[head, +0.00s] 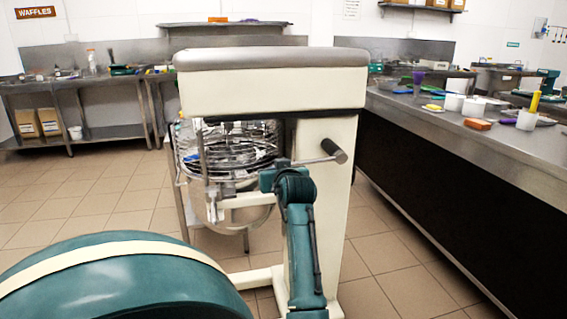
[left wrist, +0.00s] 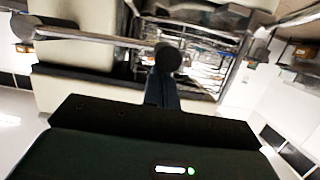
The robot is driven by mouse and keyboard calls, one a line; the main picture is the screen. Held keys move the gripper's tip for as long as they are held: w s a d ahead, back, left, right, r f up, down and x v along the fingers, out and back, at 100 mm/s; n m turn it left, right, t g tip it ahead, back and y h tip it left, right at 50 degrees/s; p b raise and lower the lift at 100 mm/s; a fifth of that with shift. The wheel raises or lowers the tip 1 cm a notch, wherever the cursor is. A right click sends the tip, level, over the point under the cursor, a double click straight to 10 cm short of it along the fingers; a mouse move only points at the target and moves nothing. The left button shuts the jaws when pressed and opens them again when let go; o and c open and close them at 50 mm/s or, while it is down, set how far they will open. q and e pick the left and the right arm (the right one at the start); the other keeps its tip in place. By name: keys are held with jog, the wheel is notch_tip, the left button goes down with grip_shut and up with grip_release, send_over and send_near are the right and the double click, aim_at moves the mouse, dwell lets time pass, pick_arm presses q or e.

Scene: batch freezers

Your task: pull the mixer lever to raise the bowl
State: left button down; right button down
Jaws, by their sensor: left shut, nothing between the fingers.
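The mixer (head: 270,85) stands in front of me, a tall cream body with a grey top. Its lever (head: 312,159) is a metal rod with a dark knob (head: 335,150), sticking out at the right. The bowl (head: 240,216) hangs under the round wire guard (head: 225,150). My left gripper (head: 283,165) is by the inner end of the lever, away from the knob. In the left wrist view, its dark shut fingers (left wrist: 162,88) reach towards the lever rod (left wrist: 88,38); nothing is held. I cannot tell whether they touch it. My right gripper is not seen.
A steel counter (head: 430,123) with cups and coloured blocks runs along the right. A steel table (head: 105,133) stands at the back left. The tiled floor (head: 400,262) between the mixer and right counter is clear.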

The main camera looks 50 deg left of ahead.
pick_arm(q)
notch_tip(320, 180, down, 8)
jog(key=n+t+b, duration=0.1)
jog(key=n+b, duration=0.2)
jog(key=shift+w+r, duration=0.15)
jog(key=shift+w, duration=0.15)
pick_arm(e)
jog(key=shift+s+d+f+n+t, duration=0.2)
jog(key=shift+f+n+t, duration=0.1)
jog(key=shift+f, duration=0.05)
